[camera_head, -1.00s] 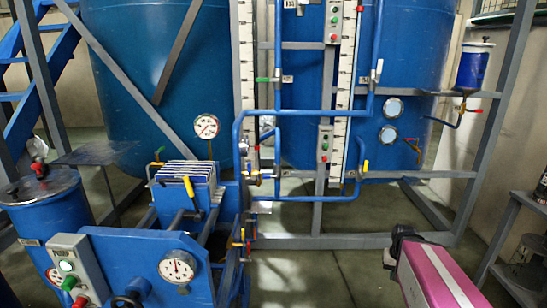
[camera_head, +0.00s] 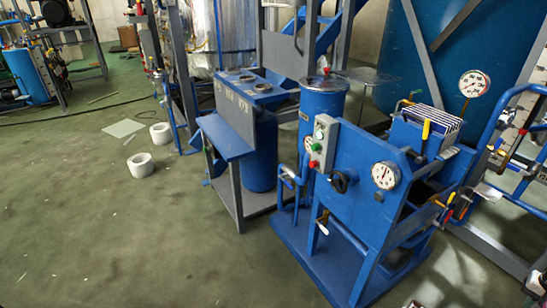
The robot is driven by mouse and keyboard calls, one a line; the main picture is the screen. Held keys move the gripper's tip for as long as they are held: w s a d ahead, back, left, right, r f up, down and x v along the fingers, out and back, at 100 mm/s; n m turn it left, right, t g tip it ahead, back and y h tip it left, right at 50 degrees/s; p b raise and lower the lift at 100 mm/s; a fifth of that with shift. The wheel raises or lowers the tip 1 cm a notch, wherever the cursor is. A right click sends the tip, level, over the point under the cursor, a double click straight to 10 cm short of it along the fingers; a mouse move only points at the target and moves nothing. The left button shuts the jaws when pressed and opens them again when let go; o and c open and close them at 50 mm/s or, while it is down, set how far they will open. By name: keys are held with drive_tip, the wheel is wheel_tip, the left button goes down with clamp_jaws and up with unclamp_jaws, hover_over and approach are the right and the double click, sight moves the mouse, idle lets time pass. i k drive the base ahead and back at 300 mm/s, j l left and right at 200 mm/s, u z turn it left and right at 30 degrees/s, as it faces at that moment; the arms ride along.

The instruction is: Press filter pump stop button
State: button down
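The filter pump control box (camera_head: 325,145) is a small grey panel on the left end of the blue filter press frame. The label is too small to read. My gripper is not in view.
The blue filter press (camera_head: 350,190) has a pressure gauge (camera_head: 384,175) and a black handwheel (camera_head: 339,181). A blue bench (camera_head: 222,138) stands to its left. White rolls (camera_head: 141,165) lie on the floor. The green floor at front left is clear.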

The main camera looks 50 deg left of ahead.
sight(313, 164)
drive_tip(key=u, duration=2.15)
drive_tip(key=i, duration=0.05)
